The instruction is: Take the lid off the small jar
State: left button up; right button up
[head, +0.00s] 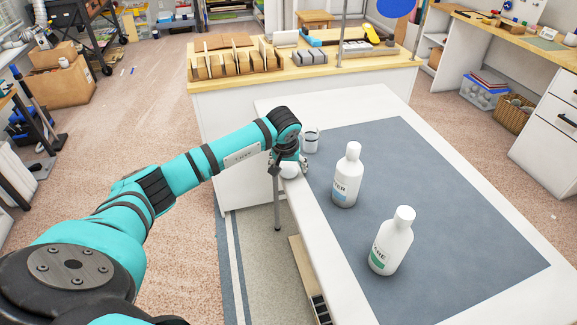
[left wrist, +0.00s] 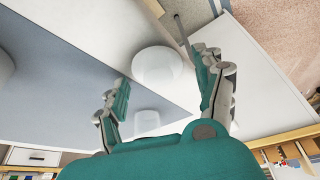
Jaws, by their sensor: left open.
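A small white round-topped object (head: 289,170), which looks like the small jar with its lid, stands on the white table strip near the left edge. In the left wrist view its round white top (left wrist: 157,66) lies between and a little beyond my fingertips. My left gripper (head: 288,162) is open and points down over it, hiding part of it in the head view. I cannot tell whether the fingers touch it. A white and grey cup-like container (head: 311,142) stands just behind; it also shows in the left wrist view (left wrist: 147,121), partly hidden. My right gripper is out of view.
Two white bottles, one with a blue label (head: 346,178) and one with a green label (head: 391,243), stand on the grey mat (head: 460,220) to the right. The rest of the mat is clear. A wooden-topped bench (head: 350,72) with sheet racks stands behind the table.

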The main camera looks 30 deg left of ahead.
pick_arm(q)
jog(key=shift+r, duration=0.3)
jog(key=v, duration=1.1)
jog(key=shift+s+r, duration=0.2)
jog(key=shift+r, duration=0.15)
